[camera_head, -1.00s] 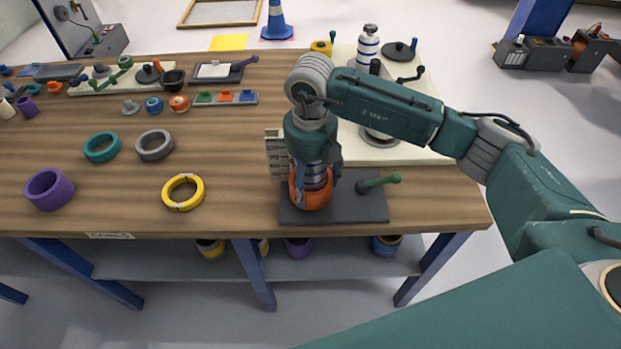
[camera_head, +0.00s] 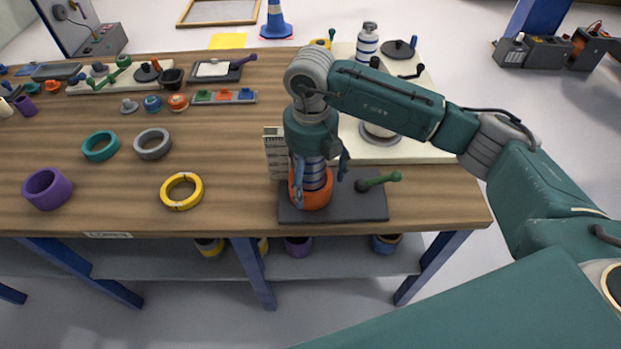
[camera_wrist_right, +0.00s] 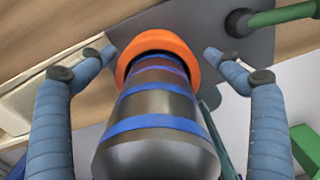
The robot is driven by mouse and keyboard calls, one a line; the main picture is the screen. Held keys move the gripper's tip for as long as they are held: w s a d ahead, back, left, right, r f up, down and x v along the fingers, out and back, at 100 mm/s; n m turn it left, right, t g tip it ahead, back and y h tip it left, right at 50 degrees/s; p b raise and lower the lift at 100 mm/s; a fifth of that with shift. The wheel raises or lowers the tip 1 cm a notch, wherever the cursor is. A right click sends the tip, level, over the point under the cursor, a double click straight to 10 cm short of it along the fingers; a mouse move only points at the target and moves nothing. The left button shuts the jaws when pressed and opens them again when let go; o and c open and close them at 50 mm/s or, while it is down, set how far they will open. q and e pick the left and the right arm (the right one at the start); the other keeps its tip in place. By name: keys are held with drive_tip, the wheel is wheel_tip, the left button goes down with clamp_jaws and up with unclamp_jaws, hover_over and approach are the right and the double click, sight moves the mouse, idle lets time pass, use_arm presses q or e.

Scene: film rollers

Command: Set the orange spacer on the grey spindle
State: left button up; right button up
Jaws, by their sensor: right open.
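The orange spacer (camera_head: 318,194) sits low around the grey spindle with blue bands (camera_head: 316,174), close to the dark base plate (camera_head: 347,208). In the right wrist view the orange spacer (camera_wrist_right: 160,42) rings the far end of the spindle (camera_wrist_right: 158,120). My right gripper (camera_head: 321,190) points down over the spindle. Its two blue fingers are spread on either side and stand apart from the spacer in the right wrist view (camera_wrist_right: 160,52). Whether the spacer lies flat on the plate is hard to tell. My left gripper is not in view.
A green-handled lever (camera_head: 378,181) stands on the plate right of the spindle. A white scale board (camera_head: 276,153) stands at its left. Yellow (camera_head: 182,204), grey (camera_head: 152,154), teal (camera_head: 101,158) and purple (camera_head: 48,203) rings lie left, with bare table between them.

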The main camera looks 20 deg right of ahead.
drive_tip(key=r, duration=1.1)
drive_tip(key=shift+w+a+r, duration=0.1)
drive_tip(key=shift+a, duration=0.1)
